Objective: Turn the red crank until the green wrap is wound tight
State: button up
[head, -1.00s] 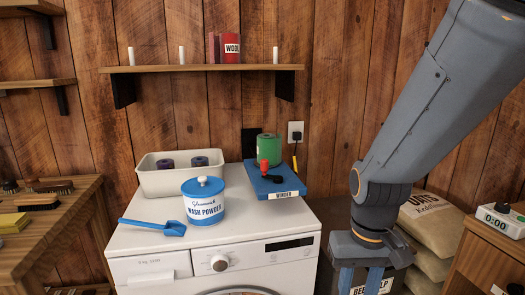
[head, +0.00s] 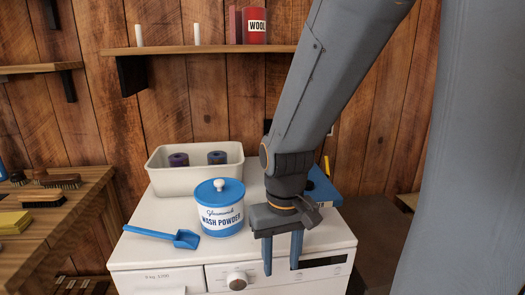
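The winder's blue base (head: 323,190) shows only as a corner at the back right of the washing machine top. The red crank and the green wrap are hidden behind my arm. My gripper (head: 282,266) points down, with its two blue fingers apart and nothing between them. In the picture it overlaps the front edge of the machine, in front of and left of the visible winder corner. I cannot tell its exact height.
The white washing machine (head: 150,257) carries a wash powder tin (head: 219,212), a blue scoop (head: 184,239) and a cream bin (head: 196,180) with dark rolls (head: 217,158). A wooden shelf (head: 200,50) hangs above. A wooden bench (head: 70,215) with brushes (head: 58,181) stands left.

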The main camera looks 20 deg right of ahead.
jog(key=w+r+t+p, duration=0.1)
jog(key=w+r+p, duration=0.1)
jog(key=r+p, duration=0.55)
jog(key=w+r+t+p, duration=0.1)
jog(key=w+r+p, duration=0.2)
jog(key=r+p, duration=0.4)
jog(key=w+d+r, duration=0.3)
jog(key=w+d+r+g+p, duration=0.1)
jog(key=w+d+r, duration=0.2)
jog(key=d, duration=0.1)
jog(key=w+d+r+g+p, duration=0.1)
jog(key=w+d+r, duration=0.2)
jog(key=shift+w+d+r, duration=0.3)
jog(key=shift+f+p, duration=1.1)
jog(key=shift+f, duration=2.7)
grip_shut()
